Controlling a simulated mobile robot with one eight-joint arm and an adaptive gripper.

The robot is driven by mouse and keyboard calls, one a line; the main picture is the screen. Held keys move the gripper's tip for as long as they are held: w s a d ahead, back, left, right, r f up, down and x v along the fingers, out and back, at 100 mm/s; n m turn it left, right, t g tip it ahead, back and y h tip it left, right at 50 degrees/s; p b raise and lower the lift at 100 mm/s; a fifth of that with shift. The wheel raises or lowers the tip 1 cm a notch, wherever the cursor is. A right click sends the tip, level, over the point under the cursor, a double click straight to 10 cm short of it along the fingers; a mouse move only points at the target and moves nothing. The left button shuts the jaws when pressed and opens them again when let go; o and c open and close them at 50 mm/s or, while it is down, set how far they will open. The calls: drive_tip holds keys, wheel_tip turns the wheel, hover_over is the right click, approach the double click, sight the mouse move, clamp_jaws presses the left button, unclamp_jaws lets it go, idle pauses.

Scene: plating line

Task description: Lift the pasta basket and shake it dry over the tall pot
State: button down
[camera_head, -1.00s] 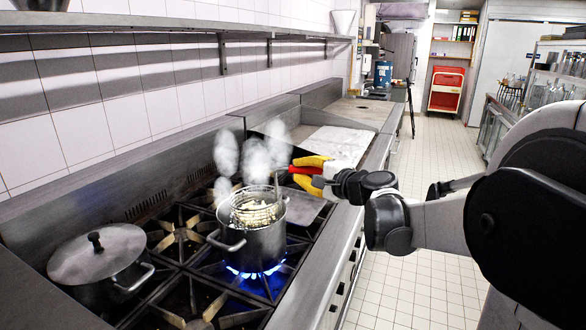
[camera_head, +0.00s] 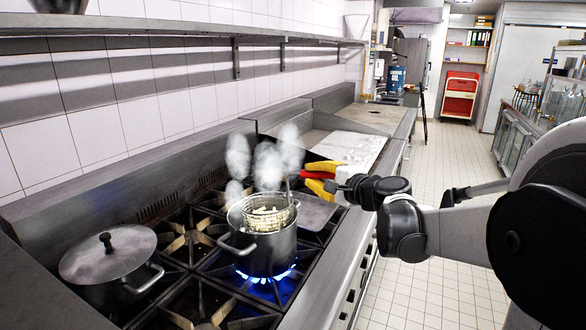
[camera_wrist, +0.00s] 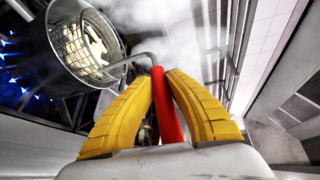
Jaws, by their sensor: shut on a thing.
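The pasta basket (camera_head: 268,216) is a wire mesh basket with pale pasta, sitting in the mouth of the tall pot (camera_head: 266,256). Its rim shows at or slightly above the pot's rim; its lower part is hidden inside. The pot is steel and stands over a blue flame. My gripper (camera_head: 312,176), with yellow fingers, is shut on the basket's red handle (camera_head: 308,174), right of the pot. In the wrist view, my gripper (camera_wrist: 165,76) has the red handle (camera_wrist: 166,112) between its fingers. A bent metal rod runs from the handle to the basket (camera_wrist: 92,46).
Steam rises above the pot. A lidded pot (camera_head: 108,257) stands on the stove to the left. A wall shelf (camera_head: 190,24) runs above the stove. A pale flat surface (camera_head: 348,150) lies behind the gripper. The tiled floor (camera_head: 425,275) to the right is open.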

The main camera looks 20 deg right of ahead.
wheel_tip(320, 180, up, 4)
drive_tip(key=shift+w+f, duration=0.1)
drive_tip(key=f, duration=0.1)
drive_tip(key=s+f, duration=0.1)
drive_tip(key=f, duration=0.1)
drive_tip(key=shift+s+a+f, duration=0.2)
drive_tip(key=shift+a+f, duration=0.05)
drive_tip(key=shift+f, duration=0.15)
drive_tip(key=shift+w+d+f, duration=0.25)
drive_tip(key=shift+w+f, duration=0.05)
drive_tip(key=shift+w, duration=0.3)
drive_tip(key=shift+s+a+r, duration=0.15)
drive_tip(key=shift+s+r, duration=0.2)
drive_tip(key=shift+s, duration=0.05)
drive_tip(key=shift+w+r, duration=0.1)
drive_tip(key=shift+w, duration=0.1)
drive_tip(key=shift+r+p, duration=0.35)
drive_tip(key=shift+p, duration=0.2)
drive_tip(key=shift+s+r+p, duration=0.1)
drive_tip(key=shift+r+p, duration=0.5)
drive_tip(key=shift+r, duration=0.15)
wheel_tip(320, 180, up, 7)
drive_tip(key=p, duration=0.5)
drive_tip(key=shift+p, duration=0.3)
drive_tip(key=shift+f, duration=0.1)
